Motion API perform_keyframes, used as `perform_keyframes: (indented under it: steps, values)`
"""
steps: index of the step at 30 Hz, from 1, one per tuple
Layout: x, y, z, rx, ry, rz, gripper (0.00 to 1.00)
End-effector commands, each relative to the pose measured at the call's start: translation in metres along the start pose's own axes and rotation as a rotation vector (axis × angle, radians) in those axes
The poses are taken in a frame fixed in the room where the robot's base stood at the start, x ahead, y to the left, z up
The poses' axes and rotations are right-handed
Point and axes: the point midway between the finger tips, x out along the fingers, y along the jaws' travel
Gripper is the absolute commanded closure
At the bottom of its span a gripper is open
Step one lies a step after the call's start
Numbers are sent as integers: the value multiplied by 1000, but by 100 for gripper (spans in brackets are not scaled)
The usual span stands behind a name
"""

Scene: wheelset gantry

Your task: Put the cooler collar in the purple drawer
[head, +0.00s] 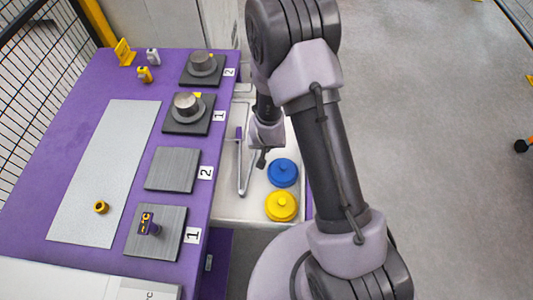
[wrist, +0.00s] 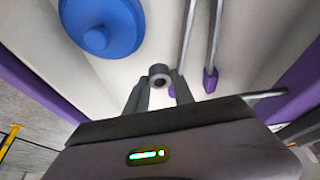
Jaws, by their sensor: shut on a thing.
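My gripper (wrist: 160,90) is shut on a small grey ring-shaped collar (wrist: 160,76), held at its fingertips with its dark bore facing the wrist camera. In the head view my gripper (head: 262,158) hangs over the open purple drawer (head: 235,205), and the collar cannot be made out there. The drawer has a white floor and purple side walls. In the wrist view the drawer floor shows behind the collar; I cannot tell whether the collar touches it.
The drawer holds a blue lidded disc (head: 283,173), a yellow one (head: 281,206) and a long metal tool (head: 244,170) with purple ends. Floor at right is mostly clear.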

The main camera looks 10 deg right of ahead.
Motion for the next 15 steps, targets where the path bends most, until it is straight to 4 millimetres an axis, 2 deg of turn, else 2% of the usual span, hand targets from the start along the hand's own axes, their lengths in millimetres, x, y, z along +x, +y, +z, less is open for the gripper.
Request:
perform_keyframes:
  steps: [3, 6, 15]
  values:
    - [27, 0, 11, -1, 0, 0, 100]
    - [42, 0, 17, -1, 0, 0, 100]
    - [41, 0, 16, 0, 1, -1, 100]
